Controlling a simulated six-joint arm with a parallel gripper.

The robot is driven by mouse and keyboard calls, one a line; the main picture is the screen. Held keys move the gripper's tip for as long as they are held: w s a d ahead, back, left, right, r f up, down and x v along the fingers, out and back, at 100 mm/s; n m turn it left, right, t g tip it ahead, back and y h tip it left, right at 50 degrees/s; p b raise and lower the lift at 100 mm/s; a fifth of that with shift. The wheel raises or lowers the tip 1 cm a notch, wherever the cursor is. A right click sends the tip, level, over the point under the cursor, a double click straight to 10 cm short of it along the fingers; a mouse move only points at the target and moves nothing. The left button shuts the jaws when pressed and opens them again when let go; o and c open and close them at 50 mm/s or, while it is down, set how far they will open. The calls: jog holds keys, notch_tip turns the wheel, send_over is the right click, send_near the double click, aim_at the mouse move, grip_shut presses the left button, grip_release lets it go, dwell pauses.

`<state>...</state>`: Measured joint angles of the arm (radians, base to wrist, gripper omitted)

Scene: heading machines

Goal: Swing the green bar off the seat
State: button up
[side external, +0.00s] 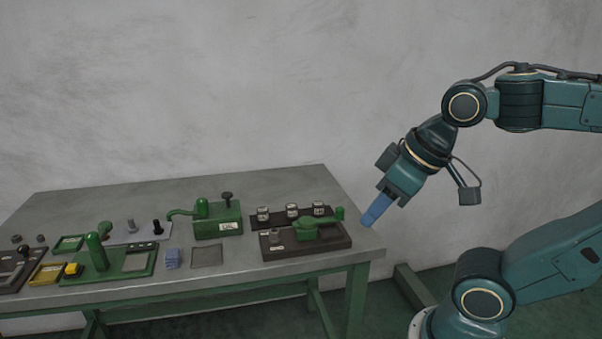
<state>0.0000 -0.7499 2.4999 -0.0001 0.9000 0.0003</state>
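A green bar (318,229) lies across a dark brown block (328,243) near the right end of the table. A small green upright knob (339,213) stands at the bar's right end. A small grey round piece (275,237) stands on the block left of the bar. The seat under the bar is hidden or too small to make out. My gripper (371,216) points down and left with its blue fingers, right of the block and apart from the bar. From this side the fingers overlap, so their opening does not show. I see nothing held.
A dark strip with several small labelled jars (291,210) lies behind the block. A green machine (217,222) with a lever and black knob stands to the left. Further left are a green-handled fixture (97,254), a blue stack (172,259) and a yellow box (47,273).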

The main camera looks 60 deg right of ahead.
jog(key=shift+w+r, duration=0.15)
grip_shut()
jog(key=w+d+r+m+g, duration=0.2)
jog(key=w+d, duration=0.3)
jog(key=w, duration=0.3)
jog(key=w+d+r+m+g, duration=0.2)
jog(key=w+d, duration=0.4)
jog(key=w, duration=0.2)
jog(key=w+d+f+m+g, duration=0.1)
jog(key=w+d+f, duration=0.3)
jog(key=d, duration=0.5)
jog(key=w+d+f+m+g+y, duration=0.1)
jog(key=w+d+f, duration=0.3)
jog(key=d, duration=0.6)
jog(key=shift+f+m+g+y, duration=0.3)
jog(key=shift+f+m+g, duration=0.3)
jog(key=shift+f+g, duration=0.5)
jog(key=shift+w+f, duration=0.1)
jog(key=shift+f, duration=0.05)
